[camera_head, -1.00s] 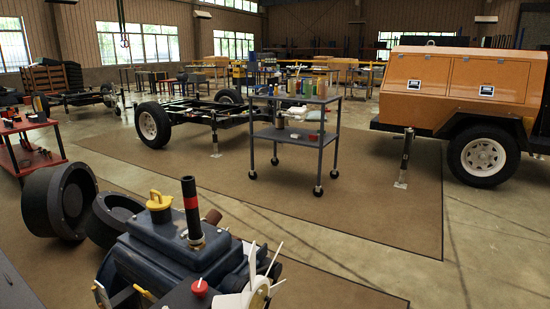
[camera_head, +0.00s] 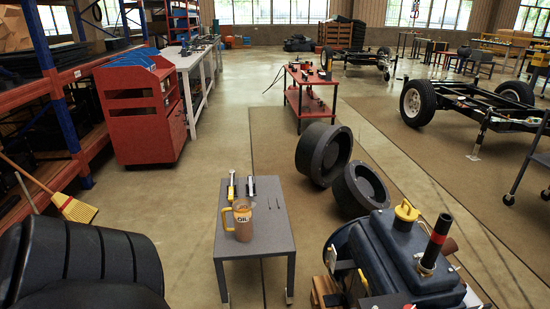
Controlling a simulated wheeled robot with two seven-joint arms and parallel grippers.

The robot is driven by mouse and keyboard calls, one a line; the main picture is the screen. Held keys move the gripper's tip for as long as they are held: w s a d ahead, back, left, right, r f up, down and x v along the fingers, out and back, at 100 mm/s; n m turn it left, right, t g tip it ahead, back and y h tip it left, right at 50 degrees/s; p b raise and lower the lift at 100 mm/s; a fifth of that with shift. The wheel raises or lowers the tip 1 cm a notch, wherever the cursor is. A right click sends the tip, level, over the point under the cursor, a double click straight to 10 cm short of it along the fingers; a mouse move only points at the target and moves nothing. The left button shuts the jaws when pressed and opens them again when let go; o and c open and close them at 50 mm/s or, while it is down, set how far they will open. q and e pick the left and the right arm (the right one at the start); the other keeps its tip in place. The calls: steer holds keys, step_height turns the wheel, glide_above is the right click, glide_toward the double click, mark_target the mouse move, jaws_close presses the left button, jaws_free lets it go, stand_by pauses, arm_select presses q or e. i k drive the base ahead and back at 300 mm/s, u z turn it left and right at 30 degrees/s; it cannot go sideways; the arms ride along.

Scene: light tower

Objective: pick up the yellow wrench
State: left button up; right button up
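A small grey table (camera_head: 262,230) stands in the lower middle of the view. Near its back left edge lies a slim tool with yellow and white parts (camera_head: 231,188), which may be the yellow wrench; it is too small to be sure. Just right of it lies a similar tool with white and dark parts (camera_head: 250,187). A clear jug with a yellow handle, marked OIL (camera_head: 243,220), stands on the table in front of these tools. Two thin dark pieces (camera_head: 274,202) lie to the right. Neither of my grippers shows.
A blue engine (camera_head: 405,255) and two black drums (camera_head: 324,153) stand right of the table. A red cabinet (camera_head: 140,115) and a broom (camera_head: 75,208) are left. Floor (camera_head: 190,200) is clear between cabinet and table.

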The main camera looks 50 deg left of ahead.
mark_target(232, 172)
steer(key=z, duration=0.4)
steer(key=k, duration=0.3)
steer(key=u, duration=1)
steer(key=i, duration=0.2)
steer(key=u, duration=1.35)
steer(key=k, duration=1.05)
steer(key=u, duration=0.65)
steer(key=i, duration=5.8)
steer(key=z, duration=2.4)
